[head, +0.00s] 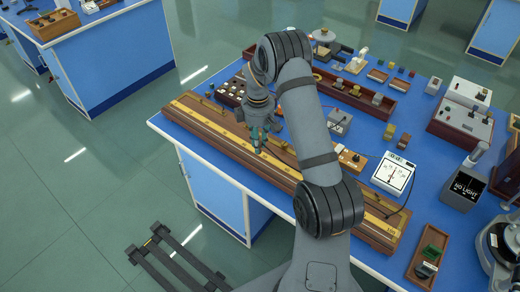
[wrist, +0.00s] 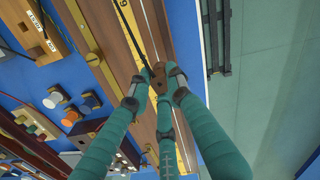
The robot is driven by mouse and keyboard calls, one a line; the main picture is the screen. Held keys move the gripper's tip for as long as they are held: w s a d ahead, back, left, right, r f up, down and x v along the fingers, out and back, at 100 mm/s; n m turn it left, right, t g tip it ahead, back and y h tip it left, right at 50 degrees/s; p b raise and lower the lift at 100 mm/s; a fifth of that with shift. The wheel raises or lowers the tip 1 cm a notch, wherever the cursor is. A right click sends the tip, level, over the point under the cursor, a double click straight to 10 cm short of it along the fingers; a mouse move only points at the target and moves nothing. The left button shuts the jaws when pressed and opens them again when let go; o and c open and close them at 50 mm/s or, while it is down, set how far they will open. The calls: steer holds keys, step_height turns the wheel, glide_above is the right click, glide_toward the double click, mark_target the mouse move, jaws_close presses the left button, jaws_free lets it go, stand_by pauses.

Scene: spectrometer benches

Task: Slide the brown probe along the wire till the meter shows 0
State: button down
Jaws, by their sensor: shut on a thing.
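The long wooden wire board (head: 215,132) with its yellow scale strip runs along the front edge of the blue bench. My gripper (head: 258,141) is over its left half and points down. In the wrist view my gripper (wrist: 158,88) has its teal fingers closed around the brown probe (wrist: 158,72), which is partly hidden by the fingertips. A black lead runs up from the probe along the board.
A small wooden key block (head: 350,160) and a grey box (head: 338,122) stand behind the board. A dark box marked NO LIGHT (head: 465,187) and a wooden tray (head: 428,255) are at the right. The floor in front of the bench holds a dark frame (head: 170,255).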

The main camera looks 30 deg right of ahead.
steer(key=shift+d+f, duration=0.1)
steer(key=shift+d, duration=0.15)
steer(key=shift+s+d+f+n, duration=0.15)
steer(key=shift+s+d+n, duration=0.1)
steer(key=shift+n, duration=0.05)
step_height(320, 180, down, 2)
steer(key=shift+w+a+f+b, duration=0.1)
steer(key=shift+w+a+b, duration=0.05)
steer(key=shift+b, duration=0.85)
steer(key=shift+f+b, duration=1.25)
steer(key=shift+f, duration=0.35)
steer(key=shift+s+f, duration=0.2)
steer(key=shift+s, duration=0.05)
stand_by(1.5)
steer(key=shift+s, duration=0.2)
stand_by(0.9)
steer(key=shift+s+d+r+b, duration=0.1)
steer(key=shift+s+d+b, duration=0.6)
steer(key=shift+s, duration=0.95)
steer(key=shift+s+d+r+b, duration=0.1)
steer(key=shift+s+d+b, duration=0.15)
steer(key=shift+s+d, duration=1.1)
steer(key=shift+s+d+b, duration=0.45)
steer(key=shift+s+b, duration=0.05)
steer(key=shift+s, duration=1.5)
